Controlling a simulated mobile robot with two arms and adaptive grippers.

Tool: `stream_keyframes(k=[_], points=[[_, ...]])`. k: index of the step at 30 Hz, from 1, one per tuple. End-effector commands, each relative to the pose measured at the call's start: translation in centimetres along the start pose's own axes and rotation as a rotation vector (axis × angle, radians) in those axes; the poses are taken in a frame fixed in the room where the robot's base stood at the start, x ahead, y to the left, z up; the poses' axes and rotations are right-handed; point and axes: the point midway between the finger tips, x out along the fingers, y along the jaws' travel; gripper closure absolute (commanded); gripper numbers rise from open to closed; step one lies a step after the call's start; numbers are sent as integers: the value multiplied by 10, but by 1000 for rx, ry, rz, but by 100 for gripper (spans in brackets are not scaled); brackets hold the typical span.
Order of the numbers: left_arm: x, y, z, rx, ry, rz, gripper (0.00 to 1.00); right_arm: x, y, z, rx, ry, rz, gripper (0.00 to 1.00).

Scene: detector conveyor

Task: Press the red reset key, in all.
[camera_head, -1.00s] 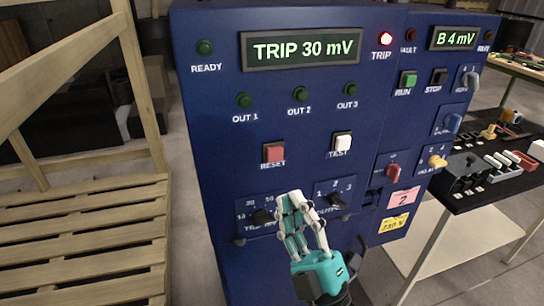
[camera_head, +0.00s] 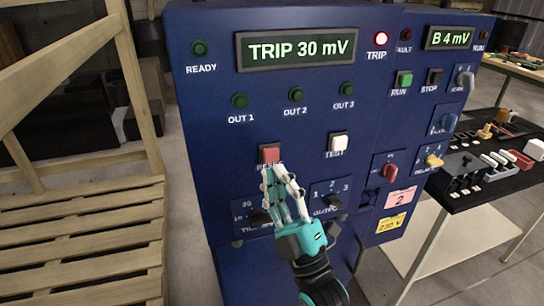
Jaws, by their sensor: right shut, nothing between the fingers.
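The red reset key (camera_head: 270,153) is a square button on the blue panel (camera_head: 225,120), left of the white test key (camera_head: 338,143). My right gripper (camera_head: 272,172) is shut and empty. Its fingertips are at the lower edge of the red key and cover most of the RESET label. I cannot tell whether they touch the key or whether it is pushed in. The display (camera_head: 296,49) reads TRIP 30 mV and the red TRIP lamp (camera_head: 381,38) is lit. My left gripper is not in view.
Below the keys are a trip knob (camera_head: 259,219), partly hidden by my gripper, and an output knob (camera_head: 333,203). Green run (camera_head: 403,79) and black stop (camera_head: 434,77) keys sit to the right. A wooden pallet (camera_head: 80,240) stands left, a black-topped table (camera_head: 480,200) right.

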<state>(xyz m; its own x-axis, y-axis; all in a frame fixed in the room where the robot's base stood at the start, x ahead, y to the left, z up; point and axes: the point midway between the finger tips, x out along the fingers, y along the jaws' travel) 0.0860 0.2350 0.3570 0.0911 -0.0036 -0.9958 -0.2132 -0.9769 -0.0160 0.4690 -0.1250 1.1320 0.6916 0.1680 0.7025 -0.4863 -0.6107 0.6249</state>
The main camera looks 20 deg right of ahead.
Motion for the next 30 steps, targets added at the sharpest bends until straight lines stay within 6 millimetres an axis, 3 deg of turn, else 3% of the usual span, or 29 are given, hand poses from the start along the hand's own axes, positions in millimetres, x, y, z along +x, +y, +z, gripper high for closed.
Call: stream_keyframes(k=[9, 30], points=[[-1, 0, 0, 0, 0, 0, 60, 14, -10, 10, 0, 0, 0, 100], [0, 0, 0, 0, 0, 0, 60, 14, -10, 10, 0, 0, 0, 100]])
